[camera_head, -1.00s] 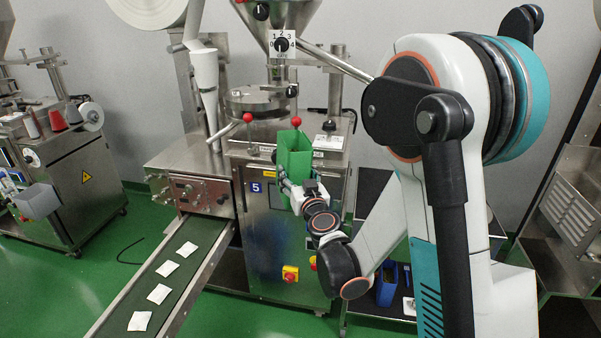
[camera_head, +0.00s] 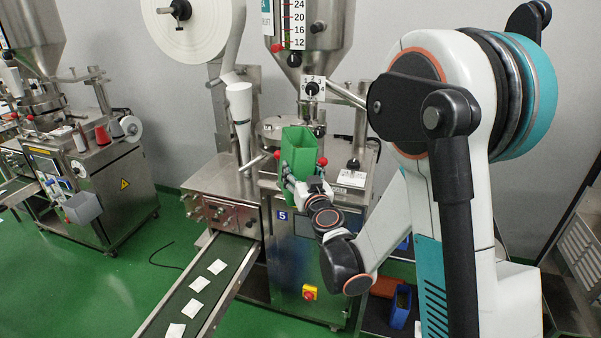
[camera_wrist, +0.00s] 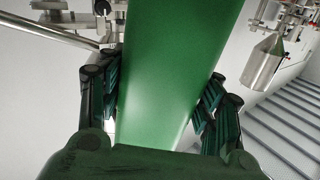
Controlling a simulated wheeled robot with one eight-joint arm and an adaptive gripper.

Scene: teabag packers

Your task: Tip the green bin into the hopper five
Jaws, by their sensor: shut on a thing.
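The green bin (camera_head: 299,150) is held upright in front of the machine marked 5, its open top facing up. My gripper (camera_head: 300,182) is shut on the bin; in the wrist view the dark fingers press on both sides of the green bin wall (camera_wrist: 172,75). The steel hopper (camera_head: 312,50) of machine five stands above and behind the bin, with a level scale on its front. Its rim lies beyond the top of the head view, and the bin is below it. The inside of the hopper is hidden.
A dial plate (camera_head: 312,88) and red-knobbed levers are close to the bin. A large white film roll (camera_head: 186,25) is left of the hopper. A conveyor (camera_head: 205,285) with several teabags runs forward. A blue bin (camera_head: 401,306) stands low at right.

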